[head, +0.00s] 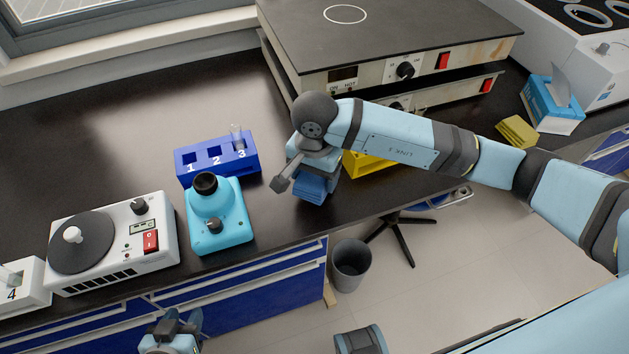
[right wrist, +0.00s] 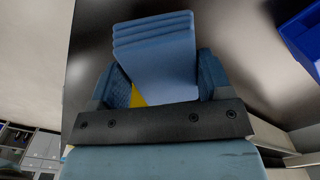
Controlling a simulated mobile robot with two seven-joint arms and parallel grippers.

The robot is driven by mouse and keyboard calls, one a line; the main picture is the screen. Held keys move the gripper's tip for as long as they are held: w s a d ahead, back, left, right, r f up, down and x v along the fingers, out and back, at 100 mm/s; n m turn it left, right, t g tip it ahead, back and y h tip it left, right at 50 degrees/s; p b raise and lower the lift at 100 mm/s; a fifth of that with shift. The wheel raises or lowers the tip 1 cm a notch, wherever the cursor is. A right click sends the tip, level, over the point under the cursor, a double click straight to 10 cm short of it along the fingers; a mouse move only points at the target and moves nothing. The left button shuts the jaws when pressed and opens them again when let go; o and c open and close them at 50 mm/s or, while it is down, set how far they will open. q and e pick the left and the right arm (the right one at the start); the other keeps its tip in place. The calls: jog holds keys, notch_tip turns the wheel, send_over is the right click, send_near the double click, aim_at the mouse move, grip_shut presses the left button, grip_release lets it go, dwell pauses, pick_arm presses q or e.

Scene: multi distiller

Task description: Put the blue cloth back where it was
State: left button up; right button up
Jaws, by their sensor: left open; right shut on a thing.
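The blue cloth (head: 312,190) is a folded, layered stack beside the blue rack, near the front edge of the black bench. My right gripper (head: 316,172) is shut on it, pointing down. In the right wrist view, the cloth (right wrist: 155,52) sits between the two fingers of the gripper (right wrist: 160,75). Whether the cloth touches the bench is hard to tell. My left gripper (head: 178,322) is open and empty at the bottom edge of the head view, in front of the bench drawers.
A blue numbered rack (head: 215,160) with a tube, a turquoise mixer (head: 217,215) and a white stirrer (head: 112,245) stand left. A yellow rack (head: 366,166) is partly behind my right arm. A folded yellow cloth (head: 517,132) and tissue box (head: 552,105) lie right. Hotplates (head: 390,35) stand behind.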

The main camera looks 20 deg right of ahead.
jog(key=shift+f, duration=1.35)
jog(key=shift+f, duration=0.15)
jog(key=o, duration=0.9)
jog(key=shift+r, duration=0.2)
notch_tip(320, 180, up, 12)
